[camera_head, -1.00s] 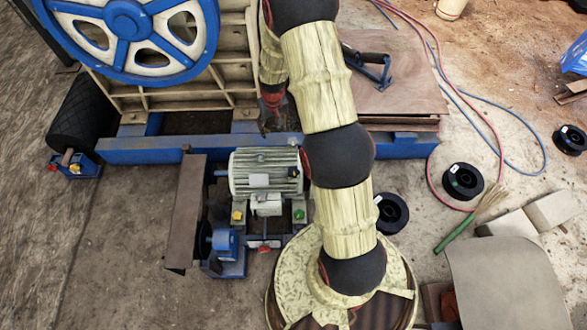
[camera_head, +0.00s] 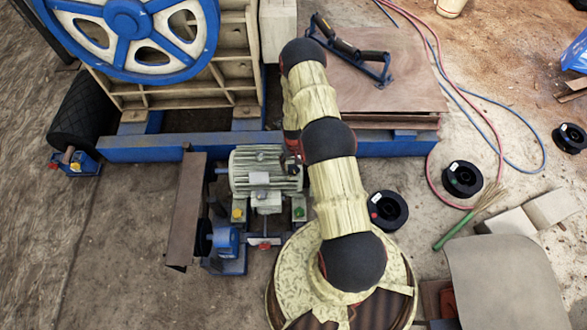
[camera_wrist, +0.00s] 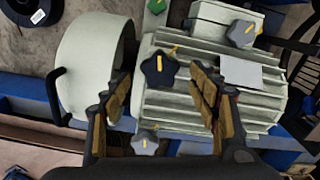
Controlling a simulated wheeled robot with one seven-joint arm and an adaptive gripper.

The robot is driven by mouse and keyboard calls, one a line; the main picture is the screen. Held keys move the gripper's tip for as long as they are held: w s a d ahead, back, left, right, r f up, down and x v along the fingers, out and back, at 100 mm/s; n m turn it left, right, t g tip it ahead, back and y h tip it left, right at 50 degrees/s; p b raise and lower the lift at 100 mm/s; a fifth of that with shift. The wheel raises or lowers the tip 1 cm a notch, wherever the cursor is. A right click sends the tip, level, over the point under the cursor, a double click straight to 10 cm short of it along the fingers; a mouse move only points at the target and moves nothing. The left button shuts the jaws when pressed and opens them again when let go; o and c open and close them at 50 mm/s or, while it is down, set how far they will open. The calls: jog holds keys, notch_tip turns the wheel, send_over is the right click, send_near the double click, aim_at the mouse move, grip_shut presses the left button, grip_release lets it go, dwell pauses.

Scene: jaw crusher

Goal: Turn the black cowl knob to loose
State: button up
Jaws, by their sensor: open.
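The black cowl knob (camera_wrist: 158,70) shows in the wrist view as a dark star-shaped knob with a yellow pointer line. It sits on the grey ribbed motor (camera_wrist: 190,98), beside the rounded pale cowl (camera_wrist: 88,62). My gripper (camera_wrist: 163,76) is open, with one finger on each side of the knob in the picture. I see no finger touching it, and the height gap is hard to judge. In the head view the motor (camera_head: 262,158) stands left of my arm, with my gripper (camera_head: 291,158) at its right end, mostly hidden.
Grey knobs with yellow lines sit at the upper right (camera_wrist: 243,33) and below (camera_wrist: 145,142) in the wrist view. A green knob (camera_wrist: 156,6) is at the top. A black handle (camera_wrist: 57,95) juts from the cowl. A blue frame beam (camera_head: 400,149) lies behind the motor.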

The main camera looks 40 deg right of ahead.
aim_at(293, 169)
jog(key=shift+f+b, duration=0.3)
jog(key=shift+f, duration=1.3)
jog(key=shift+c, duration=0.4)
jog(key=c, duration=1.1)
jog(key=n+b, duration=0.2)
jog(key=n, duration=0.3)
jog(key=shift+n, duration=0.3)
jog(key=n+b, duration=0.1)
jog(key=n, duration=0.4)
jog(key=shift+n, duration=0.3)
jog(key=o, duration=1.2)
